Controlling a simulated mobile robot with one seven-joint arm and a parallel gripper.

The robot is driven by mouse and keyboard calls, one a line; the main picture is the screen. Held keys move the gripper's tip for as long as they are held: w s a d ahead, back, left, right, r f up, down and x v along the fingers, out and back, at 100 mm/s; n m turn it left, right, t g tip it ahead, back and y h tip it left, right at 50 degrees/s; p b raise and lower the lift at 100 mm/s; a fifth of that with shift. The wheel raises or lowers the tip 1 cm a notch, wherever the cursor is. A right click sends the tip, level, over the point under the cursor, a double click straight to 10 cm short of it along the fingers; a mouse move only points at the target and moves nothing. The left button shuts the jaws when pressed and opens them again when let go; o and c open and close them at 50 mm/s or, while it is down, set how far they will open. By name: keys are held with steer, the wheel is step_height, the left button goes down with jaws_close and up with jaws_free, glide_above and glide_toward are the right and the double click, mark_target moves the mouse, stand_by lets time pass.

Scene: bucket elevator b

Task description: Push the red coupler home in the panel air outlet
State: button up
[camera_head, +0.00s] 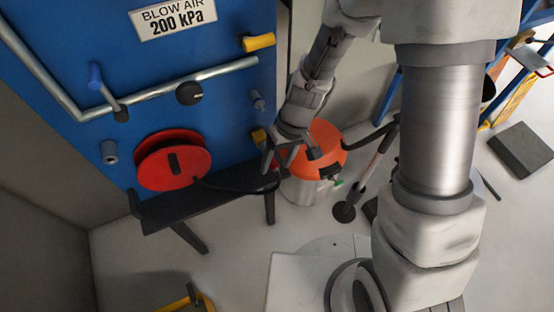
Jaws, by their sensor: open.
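A blue panel (215,35) stands at the left with a "BLOW AIR 200 kPa" plate (172,17). Two grey stub fittings stick out of it: one at the right (257,98) and one at the lower left (109,151). I cannot tell which is the air outlet. A red hose reel (150,168) is at the panel's lower part, and a black hose (230,188) runs right from it towards my gripper. My gripper (274,169) is open, pointing down beside the panel's lower right edge.
A black bench (180,208) stands below the reel. An orange-topped canister (328,148) stands close right of my gripper. Floor in front is mostly clear.

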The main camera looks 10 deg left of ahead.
jaws_close()
stand_by(0.3)
steer(key=shift+s+d+b, duration=0.35)
steer(key=shift+s, duration=0.2)
stand_by(0.6)
steer(key=shift+s+d+b, duration=0.4)
steer(key=shift+s+d, duration=0.1)
steer(key=shift+s, duration=0.35)
steer(key=shift+s+d+b, duration=0.35)
steer(key=shift+s+d, duration=0.15)
steer(key=shift+s, duration=0.3)
steer(key=shift+s, duration=0.1)
steer(key=s+d+b, duration=0.1)
steer(key=b, duration=0.1)
steer(key=s+d+b, duration=0.1)
steer(key=s+b, duration=0.1)
steer(key=shift+s+b, duration=0.15)
steer(key=shift+b, duration=0.2)
